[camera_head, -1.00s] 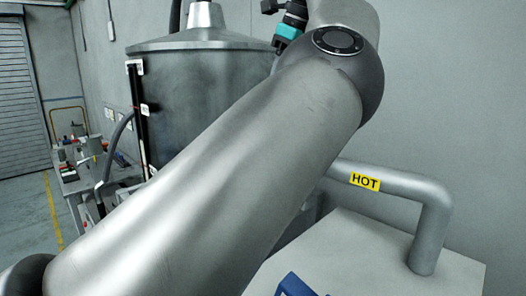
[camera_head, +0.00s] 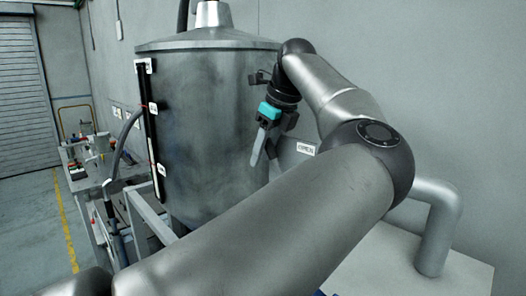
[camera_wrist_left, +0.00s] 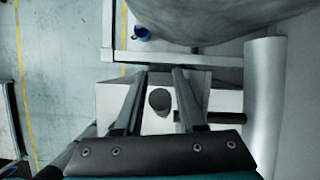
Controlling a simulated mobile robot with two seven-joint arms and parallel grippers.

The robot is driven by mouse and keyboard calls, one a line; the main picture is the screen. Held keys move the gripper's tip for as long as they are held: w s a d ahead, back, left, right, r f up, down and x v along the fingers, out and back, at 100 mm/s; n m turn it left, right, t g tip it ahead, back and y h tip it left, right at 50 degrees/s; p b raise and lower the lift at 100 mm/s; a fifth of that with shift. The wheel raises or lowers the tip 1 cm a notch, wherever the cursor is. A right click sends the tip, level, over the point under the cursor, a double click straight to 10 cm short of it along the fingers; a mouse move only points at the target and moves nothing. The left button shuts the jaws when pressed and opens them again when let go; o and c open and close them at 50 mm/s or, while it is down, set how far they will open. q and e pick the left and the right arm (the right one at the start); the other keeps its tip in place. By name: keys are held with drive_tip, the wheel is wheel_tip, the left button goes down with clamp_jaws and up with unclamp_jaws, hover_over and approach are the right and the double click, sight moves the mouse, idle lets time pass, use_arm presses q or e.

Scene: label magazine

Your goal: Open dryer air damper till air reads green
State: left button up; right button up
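My left gripper (camera_head: 256,158) hangs in front of the right side of the large grey metal tank (camera_head: 200,120), pointing down. In the left wrist view its two fingers (camera_wrist_left: 159,76) stand apart with nothing held between them. Below and between them is a pale box-shaped body (camera_wrist_left: 146,120) with a dark oval (camera_wrist_left: 160,101) on it. A short dark bar (camera_wrist_left: 225,117) sticks out to the right. I cannot tell which part is the damper. No air reading shows in either view. My right gripper is not in view.
A thick grey pipe (camera_head: 436,235) rises from a pale cabinet top (camera_head: 400,268) at lower right. A small white label (camera_head: 306,149) is beside the tank, too small to read. A cluttered bench (camera_head: 85,175) stands at left. My left arm crosses the middle.

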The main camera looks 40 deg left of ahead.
use_arm(q)
clamp_jaws()
idle(0.3)
idle(1.2)
